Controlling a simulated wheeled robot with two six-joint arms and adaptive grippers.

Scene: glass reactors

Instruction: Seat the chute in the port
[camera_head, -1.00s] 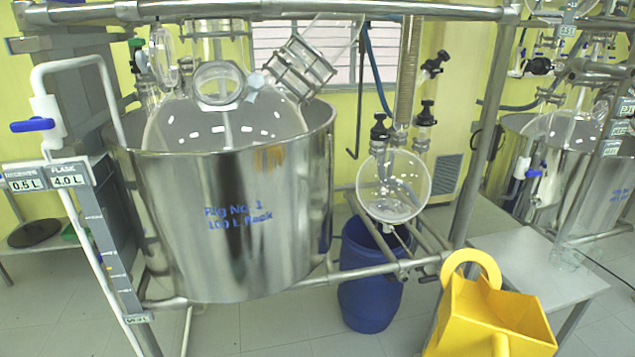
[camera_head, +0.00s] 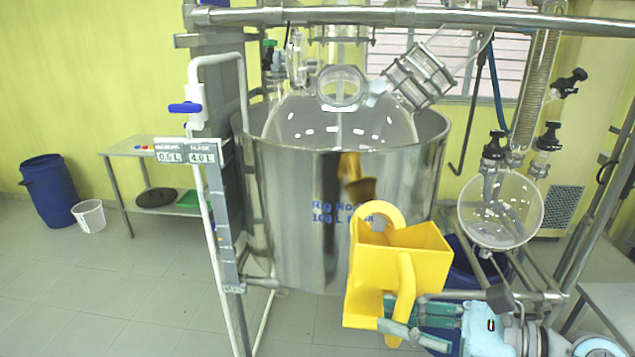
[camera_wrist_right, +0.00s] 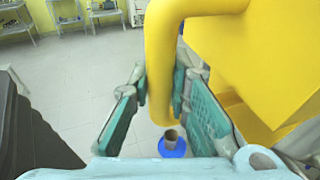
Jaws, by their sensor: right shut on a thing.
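The yellow chute (camera_head: 425,245) is a box-like hopper with a curved spout at its upper left and a handle on its near side. It is held upright in front of the steel vessel. My right gripper (camera_head: 392,318) is shut on the chute's handle (camera_head: 405,285); in the right wrist view the handle (camera_wrist_right: 160,75) stands between the two teal-padded fingers (camera_wrist_right: 155,105). The port (camera_head: 342,86) appears to be the round flanged opening on the glass reactor lid (camera_head: 300,122). The chute is below the port and apart from it. My left gripper is not in view.
The lid sits in the open steel vessel (camera_head: 290,200). A glass neck with metal clamps (camera_head: 418,76) rises right of the port. A horizontal pipe (camera_head: 400,16) crosses above. A round flask (camera_head: 500,210) hangs at right. Floor (camera_head: 100,290) at left is clear.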

